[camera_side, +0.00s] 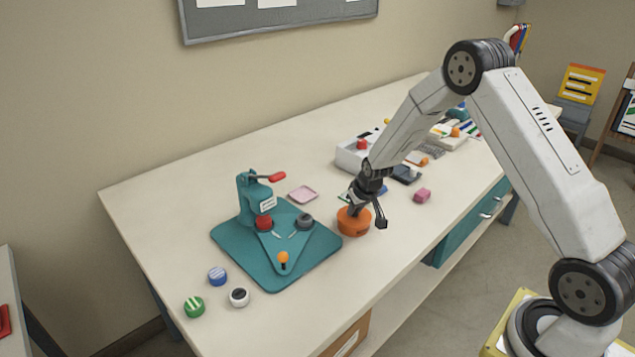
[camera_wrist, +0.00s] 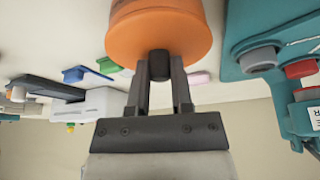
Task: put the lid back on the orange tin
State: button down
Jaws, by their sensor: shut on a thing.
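The orange tin (camera_side: 354,224) stands on the cream bench, just right of the teal press board in the side view. My gripper (camera_side: 357,207) is right above it, pointing down. In the wrist view my gripper (camera_wrist: 160,82) is shut on the dark knob of the orange lid (camera_wrist: 180,38). A narrower orange band, likely the tin (camera_wrist: 150,7), shows beyond the lid at the top edge. The lid is at or very close to the tin's top. I cannot tell whether it is seated, as my fingers hide part of it in the side view.
The teal press (camera_side: 250,205) with a red handle stands on its teal board (camera_side: 228,243) at left. Several round badges, such as the green one (camera_side: 194,307), lie in front. A pink block (camera_side: 422,195) and a pink dish (camera_side: 303,194) lie nearby. Clutter fills the back right.

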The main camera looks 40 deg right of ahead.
grip_release()
dwell(0.6)
jog(key=shift+r, duration=0.15)
jog(key=shift+r, duration=3.35)
grip_shut()
jog(key=shift+f, duration=2.5)
